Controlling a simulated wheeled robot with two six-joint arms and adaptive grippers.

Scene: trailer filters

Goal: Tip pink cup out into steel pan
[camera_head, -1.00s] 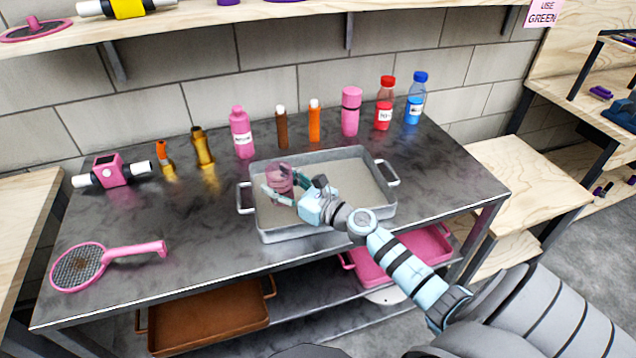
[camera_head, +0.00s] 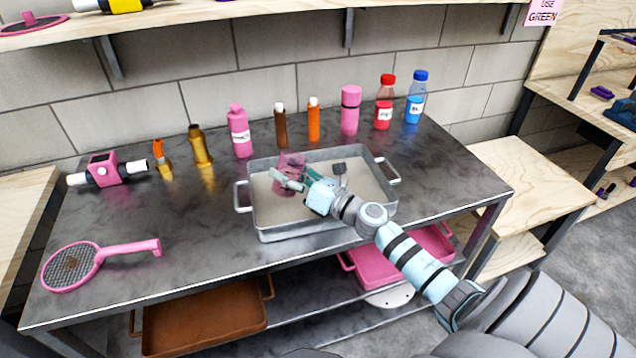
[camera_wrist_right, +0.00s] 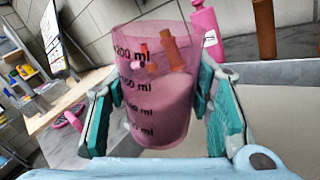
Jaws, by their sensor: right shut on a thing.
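The steel pan (camera_head: 290,236) is a grey rectangular tray with two side handles on the dark metal table. My right gripper (camera_head: 289,180) is over the left part of the pan and shut on the pink cup (camera_head: 291,161). In the right wrist view the cup (camera_wrist_right: 160,85) is see-through pink with ml marks and stands between the teal finger pads of my right gripper (camera_wrist_right: 160,115). It looks tilted and holds a pale pinkish content in its lower part. My left gripper is not in view.
Several bottles, including a pink one (camera_head: 240,132) and a blue one (camera_head: 416,100), stand along the table's back. A pink-handled mesh strainer (camera_head: 72,267) lies front left. A brown tray (camera_head: 205,318) and a pink tray (camera_head: 362,270) are on the shelf below.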

